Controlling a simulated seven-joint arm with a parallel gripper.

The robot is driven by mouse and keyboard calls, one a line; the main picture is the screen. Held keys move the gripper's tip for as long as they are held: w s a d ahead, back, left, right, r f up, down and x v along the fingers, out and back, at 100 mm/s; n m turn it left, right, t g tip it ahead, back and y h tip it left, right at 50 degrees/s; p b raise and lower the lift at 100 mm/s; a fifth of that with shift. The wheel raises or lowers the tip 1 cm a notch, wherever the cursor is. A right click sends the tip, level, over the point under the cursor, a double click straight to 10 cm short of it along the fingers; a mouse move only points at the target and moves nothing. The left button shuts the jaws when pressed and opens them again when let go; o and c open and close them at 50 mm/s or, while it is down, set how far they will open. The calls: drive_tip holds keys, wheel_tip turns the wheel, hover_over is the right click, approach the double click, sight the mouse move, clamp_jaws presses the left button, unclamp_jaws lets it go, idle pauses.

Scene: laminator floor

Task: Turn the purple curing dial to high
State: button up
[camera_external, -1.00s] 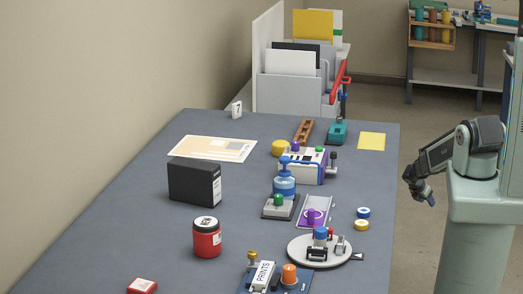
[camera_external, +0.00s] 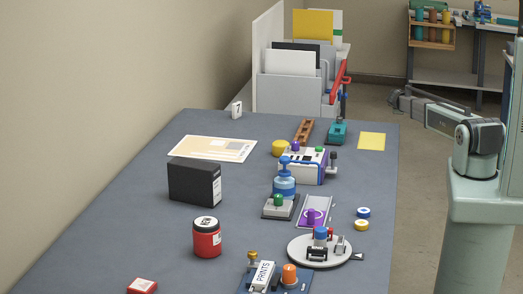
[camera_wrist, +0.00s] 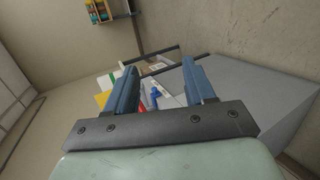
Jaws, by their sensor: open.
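A purple plate (camera_external: 314,211) with a round purple knob (camera_external: 311,216) and a pale ring mark lies right of centre on the grey table in the external view. Behind it, a white machine with purple trim (camera_external: 302,166) has a small purple knob (camera_external: 295,146) on top and a black-stemmed lever at its right side. I cannot tell which purple knob is the curing dial, or read any setting. My gripper (camera_external: 400,98) is beyond the table's right edge, far from both. In the wrist view my gripper (camera_wrist: 158,82) is open and empty.
A blue stamp-like press (camera_external: 284,185), a round turntable (camera_external: 320,251) and a blue board marked PRINTS (camera_external: 273,280) crowd near the purple plate. A black box (camera_external: 195,182) and red jar (camera_external: 207,239) stand left. A file rack (camera_external: 290,92) stands at the back.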

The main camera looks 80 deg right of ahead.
drive_tip(key=w+d+r+m+t+h, duration=0.1)
drive_tip(key=w+d+r+m, duration=0.25)
drive_tip(key=r, duration=1.05)
drive_tip(key=w+d+r+m+h, duration=0.25)
drive_tip(key=w+r+m, duration=0.2)
drive_tip(key=r, duration=0.95)
drive_tip(key=w+a+r, duration=0.2)
drive_tip(key=w+r, duration=0.4)
drive_tip(key=w+a+f+n+t+y, duration=0.1)
drive_tip(key=w+a+y, duration=0.1)
drive_tip(key=w+a, duration=0.8)
drive_tip(key=w+a+f+n+t+y, duration=0.1)
drive_tip(key=w+a+n+t+y, duration=0.15)
drive_tip(key=w+a, duration=0.7)
drive_tip(key=w+a+f+n+y, duration=0.1)
drive_tip(key=w+a+n+y, duration=0.15)
drive_tip(key=a, duration=1.05)
drive_tip(key=w+a+f+n+y, duration=0.15)
drive_tip(key=w+a, duration=0.25)
drive_tip(key=a, duration=0.8)
drive_tip(key=n+g+y, duration=0.3)
drive_tip(key=n+y, duration=0.5)
drive_tip(key=n, duration=0.3)
hover_over(296, 142)
wheel_tip(296, 142, down, 3)
drive_tip(key=shift+m, duration=0.25)
wheel_tip(296, 142, down, 13)
drive_tip(key=shift+w, duration=0.1)
